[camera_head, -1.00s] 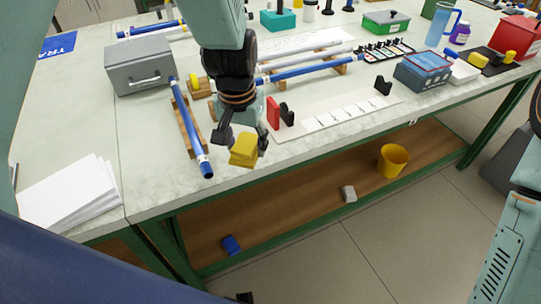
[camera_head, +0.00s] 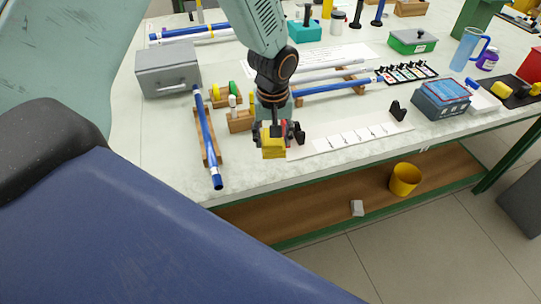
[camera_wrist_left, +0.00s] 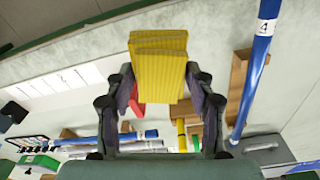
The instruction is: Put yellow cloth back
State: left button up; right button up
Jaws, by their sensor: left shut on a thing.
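The yellow cloth (camera_head: 273,148) is a small folded block, gripped at the front of the table near the left end of a white labelled strip. My left gripper (camera_head: 275,133) is shut on it and holds it, pointing down. In the left wrist view the cloth (camera_wrist_left: 158,68) shows ribbed yellow layers between the two fingers of the gripper (camera_wrist_left: 162,92). I cannot tell whether its underside touches the tabletop. A red piece (camera_wrist_left: 135,106) is partly hidden behind the cloth and a finger. My right gripper is not in view.
A blue rod (camera_head: 206,135) lies on a wooden rest to the left. A wooden holder (camera_head: 239,122) stands just behind the gripper. The white strip (camera_head: 360,135) extends right. A black mat (camera_head: 522,101) with yellow items lies far right. A yellow bin (camera_head: 405,180) sits on the shelf.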

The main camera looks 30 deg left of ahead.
pick_arm(q)
jog(key=shift+w+a+r+n, duration=0.15)
jog(key=shift+a+n, duration=0.45)
jog(key=shift+a, duration=0.15)
jog(key=shift+a+r+n+y+p, duration=0.2)
jog(key=shift+a+n+y+p, duration=0.1)
jog(key=shift+a+n+p, duration=0.35)
send_over(264, 163)
jog(key=f, duration=0.5)
jog(key=shift+s+f+b, duration=0.2)
jog(key=shift+f+b, duration=0.1)
jog(key=shift+f, duration=0.05)
jog(key=shift+d+f, duration=0.2)
jog(key=shift+f, duration=0.45)
notch_tip(264, 163, down, 2)
jog(key=shift+s+d+f, duration=0.1)
jog(key=shift+d, duration=0.05)
jog(key=shift+a+f, duration=0.25)
jog(key=shift+f, duration=0.3)
jog(key=shift+w, duration=0.2)
jog(key=shift+d, duration=0.1)
